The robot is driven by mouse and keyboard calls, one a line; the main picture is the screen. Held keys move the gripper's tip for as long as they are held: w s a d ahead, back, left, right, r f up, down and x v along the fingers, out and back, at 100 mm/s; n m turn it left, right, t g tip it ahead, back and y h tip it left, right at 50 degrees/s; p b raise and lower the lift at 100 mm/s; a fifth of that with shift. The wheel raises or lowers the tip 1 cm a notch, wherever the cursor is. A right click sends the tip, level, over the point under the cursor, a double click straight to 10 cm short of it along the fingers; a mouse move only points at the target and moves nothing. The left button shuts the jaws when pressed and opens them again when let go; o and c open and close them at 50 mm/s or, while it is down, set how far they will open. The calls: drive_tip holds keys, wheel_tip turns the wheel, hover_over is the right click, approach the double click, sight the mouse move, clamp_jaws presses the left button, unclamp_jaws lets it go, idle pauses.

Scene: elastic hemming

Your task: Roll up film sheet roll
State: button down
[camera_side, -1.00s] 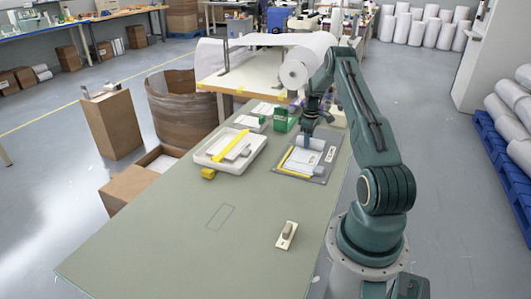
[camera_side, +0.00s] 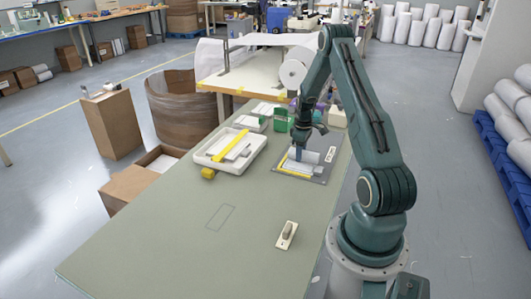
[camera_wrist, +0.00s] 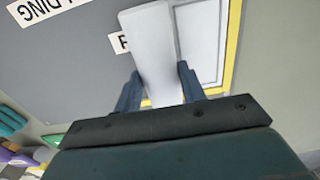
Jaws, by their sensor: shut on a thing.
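The white film sheet roll (camera_wrist: 152,40) stands out as a pale strip between my fingers in the wrist view. In the side view the white film (camera_side: 308,157) lies on the grey mat (camera_side: 318,177), partly hidden by my gripper. My gripper (camera_side: 299,157) is low over the mat's left part. In the wrist view my gripper (camera_wrist: 158,88) has its two blue fingers on either side of the roll, shut on it. A flat pale panel (camera_wrist: 200,45) with a yellow border (camera_wrist: 233,45) lies beside the roll, to its right.
A white tray (camera_side: 221,168) with a yellow strip stands left of the mat. A yellow roll (camera_side: 208,173) sits by its front corner. Green boxes (camera_side: 281,120) stand behind. A small block on a plate (camera_side: 287,233) is at the front right. The table's front is mostly clear.

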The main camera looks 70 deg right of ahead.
drive_tip(key=shift+a, duration=1.2)
drive_tip(key=c, duration=0.8)
unclamp_jaws()
drive_tip(key=shift+r, duration=0.1)
wheel_tip(320, 180, up, 14)
drive_tip(key=shift+d+f, duration=0.1)
drive_tip(key=shift+f, duration=0.1)
drive_tip(key=shift+r, duration=0.1)
